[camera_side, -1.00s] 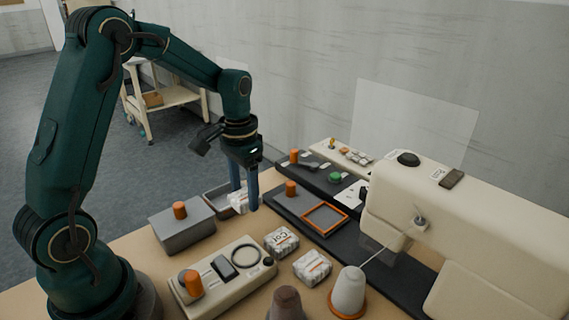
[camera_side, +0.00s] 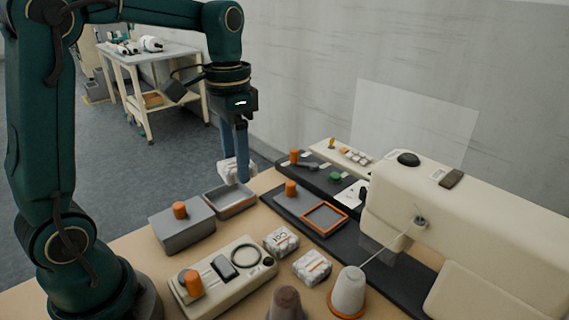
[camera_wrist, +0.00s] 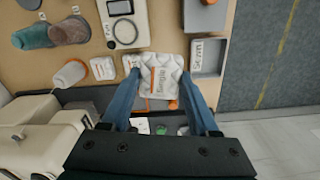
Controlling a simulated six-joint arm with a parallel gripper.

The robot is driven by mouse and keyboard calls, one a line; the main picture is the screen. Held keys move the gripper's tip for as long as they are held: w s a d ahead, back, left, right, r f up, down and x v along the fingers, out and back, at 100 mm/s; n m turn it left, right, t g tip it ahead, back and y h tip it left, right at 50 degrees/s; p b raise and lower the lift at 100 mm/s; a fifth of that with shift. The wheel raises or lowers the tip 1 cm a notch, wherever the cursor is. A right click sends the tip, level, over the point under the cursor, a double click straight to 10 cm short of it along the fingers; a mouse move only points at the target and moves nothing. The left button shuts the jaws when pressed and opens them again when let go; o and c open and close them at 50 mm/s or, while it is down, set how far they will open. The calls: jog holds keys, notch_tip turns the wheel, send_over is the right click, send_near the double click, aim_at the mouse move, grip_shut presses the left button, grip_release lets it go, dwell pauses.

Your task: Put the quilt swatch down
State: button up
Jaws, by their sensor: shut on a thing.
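My gripper (camera_side: 236,170) is shut on a white quilted swatch (camera_side: 228,172) and holds it in the air above the far side of the grey tray. In the wrist view the swatch (camera_wrist: 160,82) reads "Single" beside an orange stripe and sits between the two blue fingers. The open grey tray (camera_side: 222,208) looks empty in the side view; in the wrist view the tray (camera_wrist: 208,72) carries a label that seems to read "Sewn". Two similar white packets, one lettered (camera_side: 281,241) and one with an orange stripe (camera_side: 312,267), lie on the table.
A grey box with an orange knob (camera_side: 181,234) stands left of the tray. A black plate with an orange frame (camera_side: 347,231) lies right of it, by the cream sewing machine (camera_side: 480,225). A control box (camera_side: 222,284) and thread cones (camera_side: 347,291) fill the front.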

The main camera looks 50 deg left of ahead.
jog(key=shift+s+d+r+n, duration=0.15)
jog(key=shift+d+r, duration=0.15)
jog(key=shift+d, duration=0.25)
jog(key=shift+s+d+r+n, duration=0.15)
jog(key=shift+d+r, duration=0.15)
jog(key=shift+d, duration=0.2)
jog(key=shift+s+r+n, duration=0.15)
jog(key=shift+s+n, duration=0.2)
jog(key=shift+n, duration=0.35)
jog(key=shift+w+m, duration=0.3)
jog(key=shift+m, duration=0.2)
jog(key=s+a+f+n, duration=0.1)
jog(key=a+f, duration=0.5)
jog(key=a, duration=0.6)
jog(key=shift+s+a, duration=0.3)
jog(key=shift+s, duration=0.3)
send_over(257, 225)
notch_tip(257, 225, down, 7)
jog(key=shift+r, duration=0.1)
jog(key=shift+f, duration=1.85)
